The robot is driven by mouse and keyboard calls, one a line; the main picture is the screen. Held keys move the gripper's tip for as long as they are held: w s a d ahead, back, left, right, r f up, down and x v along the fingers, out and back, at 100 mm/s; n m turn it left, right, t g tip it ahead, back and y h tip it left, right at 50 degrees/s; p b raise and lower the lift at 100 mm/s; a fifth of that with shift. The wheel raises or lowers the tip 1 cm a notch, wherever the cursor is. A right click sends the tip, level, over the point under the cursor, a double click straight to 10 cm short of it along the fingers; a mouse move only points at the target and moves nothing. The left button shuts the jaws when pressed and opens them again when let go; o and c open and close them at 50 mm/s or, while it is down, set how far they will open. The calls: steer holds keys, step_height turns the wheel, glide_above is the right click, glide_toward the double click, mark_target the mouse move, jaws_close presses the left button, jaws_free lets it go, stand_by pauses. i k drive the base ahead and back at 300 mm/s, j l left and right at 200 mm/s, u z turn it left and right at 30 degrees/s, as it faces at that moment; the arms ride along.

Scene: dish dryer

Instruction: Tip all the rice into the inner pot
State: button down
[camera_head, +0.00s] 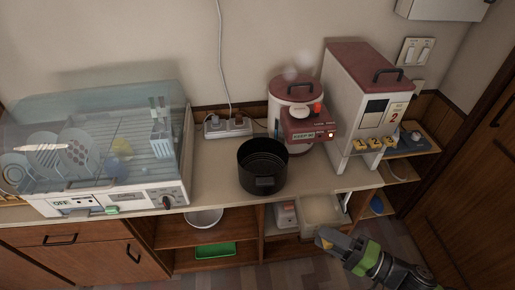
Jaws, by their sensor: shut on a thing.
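The black inner pot (263,181) stands upright on the counter, close to its front edge. Its inside looks dark and ridged, and I make out no rice there. My gripper (323,240) is low at the right, below the counter and to the right of the pot. It is shut at the lower edge of a pale, shallow box (320,212) in front of the shelf opening. The grip itself is small and partly hidden. I cannot tell whether rice lies in the box.
A red-lidded rice cooker (293,88) stands behind the pot. A tall rice dispenser (345,105) is to its right. A dish dryer (132,201) fills the left counter. A white bowl (204,217) and green tray (215,250) sit below. Bare counter lies left of the pot.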

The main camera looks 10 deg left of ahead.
mark_target(263, 160)
steer(key=i+j, duration=0.1)
steer(key=j, duration=0.35)
steer(key=i+j, duration=0.1)
steer(key=j, duration=0.35)
steer(key=i+j, duration=0.1)
steer(key=j, duration=0.3)
